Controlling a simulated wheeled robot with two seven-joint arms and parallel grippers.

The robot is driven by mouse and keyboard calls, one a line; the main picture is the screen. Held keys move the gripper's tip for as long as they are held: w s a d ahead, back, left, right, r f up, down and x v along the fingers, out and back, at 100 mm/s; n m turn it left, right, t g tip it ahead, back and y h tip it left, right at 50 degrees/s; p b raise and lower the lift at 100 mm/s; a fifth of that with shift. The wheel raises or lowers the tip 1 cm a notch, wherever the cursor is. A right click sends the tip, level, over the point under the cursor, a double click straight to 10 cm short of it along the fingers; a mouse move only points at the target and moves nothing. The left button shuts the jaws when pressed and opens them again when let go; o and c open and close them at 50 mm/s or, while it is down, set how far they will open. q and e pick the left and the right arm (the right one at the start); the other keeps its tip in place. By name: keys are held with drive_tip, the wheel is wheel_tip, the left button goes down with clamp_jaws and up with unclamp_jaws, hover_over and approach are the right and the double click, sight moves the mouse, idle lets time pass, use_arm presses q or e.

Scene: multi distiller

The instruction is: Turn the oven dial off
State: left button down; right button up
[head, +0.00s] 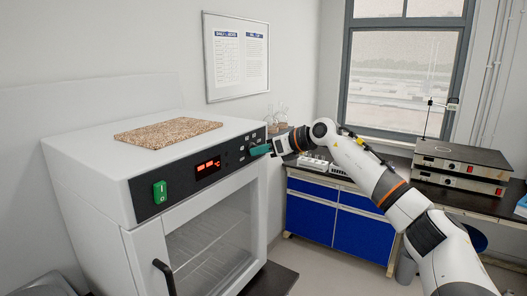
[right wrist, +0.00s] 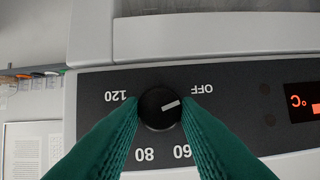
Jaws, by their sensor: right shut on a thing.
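The white oven (head: 85,195) stands at the left in the head view, with a dark control panel along its upper front. My right gripper (head: 262,150) is at the panel's right end and hides the dial there. In the right wrist view the round black dial (right wrist: 160,108) sits between the two green fingers of my right gripper (right wrist: 160,112), which are shut on its sides. The dial's white mark points right and slightly up, towards the OFF label (right wrist: 201,89). The labels 60, 80 and 120 also show upside down around it. My left gripper is out of view.
The oven's red lit display (head: 208,167) and green switch (head: 160,192) are left of the dial. A brown speckled board (head: 168,132) lies on the oven top. Blue cabinets (head: 335,215) and a dark bench with stacked devices (head: 460,165) stand to the right.

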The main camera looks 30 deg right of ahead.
drive_tip(key=shift+f+n+h, duration=0.15)
drive_tip(key=shift+n+h, duration=0.15)
idle(0.5)
drive_tip(key=o, duration=1)
drive_tip(key=shift+c, duration=0.2)
drive_tip(key=b+v, duration=0.4)
drive_tip(key=v, duration=0.8)
drive_tip(key=shift+b, duration=0.3)
